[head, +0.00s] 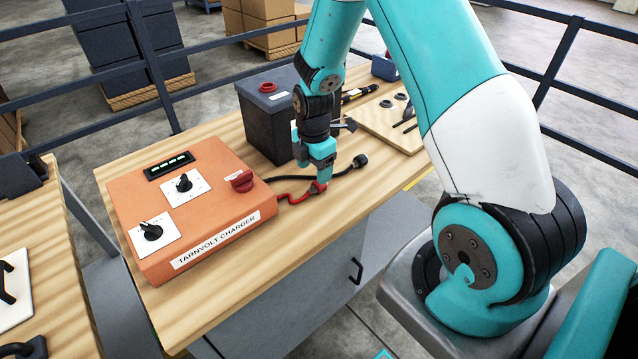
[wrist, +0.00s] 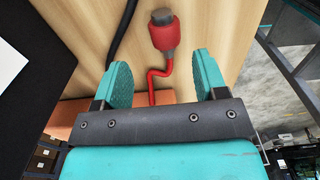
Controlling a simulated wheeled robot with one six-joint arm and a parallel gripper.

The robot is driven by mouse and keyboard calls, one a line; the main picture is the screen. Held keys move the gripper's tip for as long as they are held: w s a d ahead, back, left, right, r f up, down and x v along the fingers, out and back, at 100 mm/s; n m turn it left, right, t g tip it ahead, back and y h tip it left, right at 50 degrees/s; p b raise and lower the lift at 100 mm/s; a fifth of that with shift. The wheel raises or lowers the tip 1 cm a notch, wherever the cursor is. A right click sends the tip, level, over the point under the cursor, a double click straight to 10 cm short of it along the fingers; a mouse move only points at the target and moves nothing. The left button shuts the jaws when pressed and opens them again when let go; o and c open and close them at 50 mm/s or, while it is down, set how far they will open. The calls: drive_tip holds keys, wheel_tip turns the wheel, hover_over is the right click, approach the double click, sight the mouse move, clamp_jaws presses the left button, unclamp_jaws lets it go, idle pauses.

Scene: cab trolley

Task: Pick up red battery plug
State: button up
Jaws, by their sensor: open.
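The red battery plug (head: 318,187) lies on the wooden bench top at the end of a red cable, right of the orange charger (head: 190,205). In the wrist view the plug (wrist: 164,36) is red with a grey tip and lies beyond the fingertips, roughly midway between them sideways. Its red cable (wrist: 156,85) runs back between the fingers. My gripper (head: 318,175) is just above the plug in the head view. It also shows in the wrist view (wrist: 160,72), open, with its two teal fingers apart and nothing held.
A black cable with a black plug (head: 361,160) lies close beside the red one. A dark battery box (head: 270,118) with a red cap stands behind my gripper. A wooden board (head: 385,124) with small parts lies at the back right. A dark railing runs behind the bench.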

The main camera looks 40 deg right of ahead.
sight(316, 185)
drive_tip(key=f, duration=0.1)
drive_tip(key=f+p, duration=0.1)
drive_tip(key=f, duration=0.2)
drive_tip(key=shift+s+f+p, duration=0.3)
drive_tip(key=shift+s+p, duration=0.1)
drive_tip(key=shift+f, duration=0.45)
drive_tip(key=c, duration=1.1)
